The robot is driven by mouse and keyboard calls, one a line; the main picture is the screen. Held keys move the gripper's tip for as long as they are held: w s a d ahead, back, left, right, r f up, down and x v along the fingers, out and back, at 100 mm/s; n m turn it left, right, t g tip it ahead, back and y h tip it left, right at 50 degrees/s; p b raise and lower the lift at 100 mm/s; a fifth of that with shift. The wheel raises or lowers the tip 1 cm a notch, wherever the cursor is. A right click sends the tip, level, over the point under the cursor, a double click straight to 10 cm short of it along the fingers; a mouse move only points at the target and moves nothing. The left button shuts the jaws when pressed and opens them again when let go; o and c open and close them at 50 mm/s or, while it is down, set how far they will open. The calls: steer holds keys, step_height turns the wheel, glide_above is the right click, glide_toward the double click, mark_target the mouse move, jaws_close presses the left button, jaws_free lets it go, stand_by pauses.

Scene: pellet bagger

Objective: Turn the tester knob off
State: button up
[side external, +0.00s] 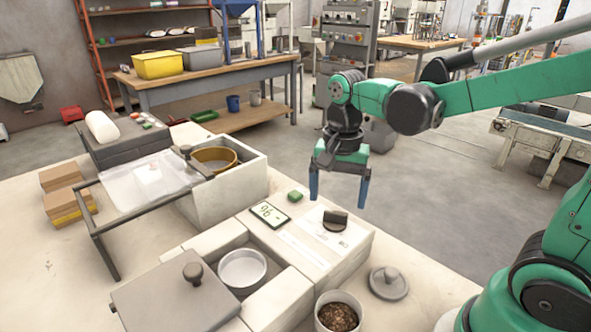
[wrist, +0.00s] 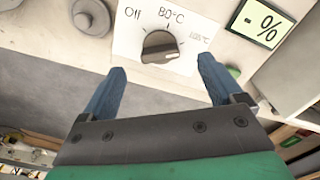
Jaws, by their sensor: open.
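The tester knob (side external: 336,218) is a dark dial on the top panel of the pale tester (side external: 300,255). In the wrist view the knob (wrist: 160,47) sits below the printed labels "Off", "80°C" and one at the right that looks like "105°C". Its grip bar lies roughly crosswise. I cannot tell for sure which label it points at. My gripper (side external: 338,203) is open and empty, pointing down above and behind the knob. In the wrist view its blue fingers (wrist: 162,65) are spread wide on either side of the knob, not touching it.
A display (side external: 269,214) showing "- %" and a green button (side external: 295,196) are beside the knob. A round grey lid (side external: 388,284) and a cup of pellets (side external: 339,312) stand near the tester. A metal dish (side external: 242,269) sits in its well. A dark-framed bag stand (side external: 150,185) is at left.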

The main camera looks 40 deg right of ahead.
mark_target(336, 213)
steer(key=shift+f, duration=1.85)
steer(key=c, duration=1.3)
